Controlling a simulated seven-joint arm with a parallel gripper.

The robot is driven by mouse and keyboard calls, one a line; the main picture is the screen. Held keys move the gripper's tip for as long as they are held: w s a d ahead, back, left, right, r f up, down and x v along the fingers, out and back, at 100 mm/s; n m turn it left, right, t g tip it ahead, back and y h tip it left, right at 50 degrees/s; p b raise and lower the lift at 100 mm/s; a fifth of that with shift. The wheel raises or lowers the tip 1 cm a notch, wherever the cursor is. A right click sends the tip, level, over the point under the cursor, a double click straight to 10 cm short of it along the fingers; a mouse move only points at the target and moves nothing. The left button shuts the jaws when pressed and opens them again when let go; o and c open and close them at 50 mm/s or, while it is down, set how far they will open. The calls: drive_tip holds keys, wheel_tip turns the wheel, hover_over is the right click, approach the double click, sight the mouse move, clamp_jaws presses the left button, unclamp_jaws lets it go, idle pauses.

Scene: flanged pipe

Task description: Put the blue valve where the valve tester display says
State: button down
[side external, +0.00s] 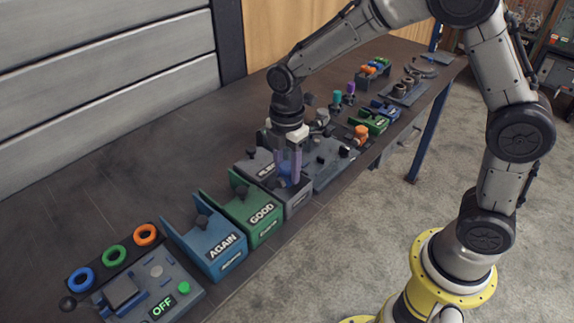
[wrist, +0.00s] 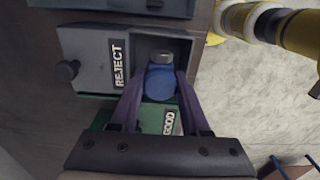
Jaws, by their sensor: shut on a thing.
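My gripper (side external: 289,170) is shut on the blue valve (wrist: 162,82), which has a grey metal top end. In the side view the valve (side external: 286,180) shows between the purple fingers. It is at the open compartment of the grey REJECT box (wrist: 95,60); I cannot tell whether it touches the floor of it. The green GOOD box (side external: 254,213) and the blue AGAIN box (side external: 212,248) stand to the left of the REJECT box in the side view. The valve tester (side external: 180,275) is at the near left, and its display (side external: 162,307) reads OFF in green.
Blue, green and orange rings (side external: 114,257) lie behind the tester. To the right of the REJECT box is a dark fixture (side external: 328,160) with an orange valve (side external: 361,132) near it. More small boxes and parts stand further along the bench. The bench behind the boxes is clear.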

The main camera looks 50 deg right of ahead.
sight(288, 184)
drive_tip(key=shift+f, duration=2.45)
idle(0.5)
drive_tip(key=shift+c, duration=0.9)
unclamp_jaws()
drive_tip(key=shift+s, duration=0.1)
drive_tip(key=shift+o, duration=0.3)
drive_tip(key=shift+r, duration=3.5)
